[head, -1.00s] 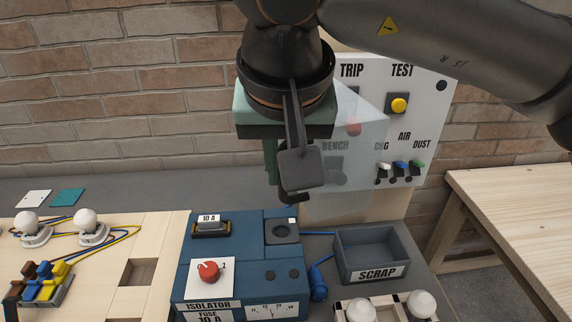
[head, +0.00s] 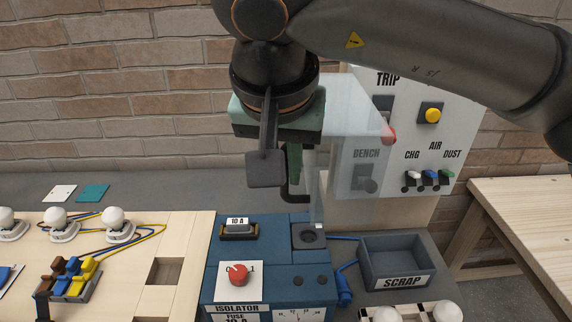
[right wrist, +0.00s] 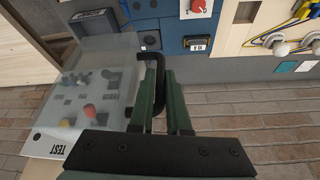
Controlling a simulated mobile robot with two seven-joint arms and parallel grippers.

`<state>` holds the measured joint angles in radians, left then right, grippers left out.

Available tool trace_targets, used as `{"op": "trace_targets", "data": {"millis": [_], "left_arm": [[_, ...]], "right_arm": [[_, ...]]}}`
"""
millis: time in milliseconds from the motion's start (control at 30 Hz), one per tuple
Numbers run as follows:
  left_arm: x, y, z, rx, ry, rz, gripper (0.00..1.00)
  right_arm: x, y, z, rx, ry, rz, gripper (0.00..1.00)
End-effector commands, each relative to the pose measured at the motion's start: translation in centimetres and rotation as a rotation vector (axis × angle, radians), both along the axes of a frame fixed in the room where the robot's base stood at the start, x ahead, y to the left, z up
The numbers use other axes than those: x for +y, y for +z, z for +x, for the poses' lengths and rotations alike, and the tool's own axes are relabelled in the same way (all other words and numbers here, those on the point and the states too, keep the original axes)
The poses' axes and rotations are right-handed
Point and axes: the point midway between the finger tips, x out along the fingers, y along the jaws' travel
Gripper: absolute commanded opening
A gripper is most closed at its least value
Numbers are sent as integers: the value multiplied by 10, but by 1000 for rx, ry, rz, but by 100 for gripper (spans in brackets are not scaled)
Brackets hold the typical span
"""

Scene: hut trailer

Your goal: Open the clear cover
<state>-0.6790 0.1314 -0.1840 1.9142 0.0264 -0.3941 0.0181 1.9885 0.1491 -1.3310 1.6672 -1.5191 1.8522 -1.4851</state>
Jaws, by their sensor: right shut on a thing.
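The clear cover (head: 360,108) is a see-through sheet in front of the left part of the white switch panel (head: 460,105) in the head view. It stands away from the panel face at its left side. In the right wrist view the cover (right wrist: 100,62) lies left of my fingers, with switches and buttons showing through it. My right gripper (head: 294,172) is shut on the cover's black handle (head: 288,197); the handle's bent end (right wrist: 150,56) shows above the fingertips (right wrist: 165,85) in the right wrist view. The fingers partly hide the grip. My left gripper is in neither view.
Below the panel stand a blue isolator box (head: 285,258) with a red knob and a grey scrap bin (head: 398,262). A wooden board (head: 130,255) with bulbs and wires is at left. A brick wall (head: 110,90) rises behind; a wooden table (head: 530,215) is at right.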

Motion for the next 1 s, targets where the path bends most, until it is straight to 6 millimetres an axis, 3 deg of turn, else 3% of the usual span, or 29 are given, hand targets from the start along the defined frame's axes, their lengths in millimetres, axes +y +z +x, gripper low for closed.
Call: {"op": "trace_targets", "data": {"millis": [267,300,400,767,1000], "left_arm": [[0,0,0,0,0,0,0],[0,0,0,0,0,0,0],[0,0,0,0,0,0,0],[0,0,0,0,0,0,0],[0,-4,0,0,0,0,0]], "right_arm": [[-3,2,3,-8,-12,-5,0],[-3,2,3,-8,-12,-5,16],[-3,2,3,-8,-12,-5,27],[-2,6,1,-9,-10,-1,27],[1,45,-16,-12,-9,1,27]]}}
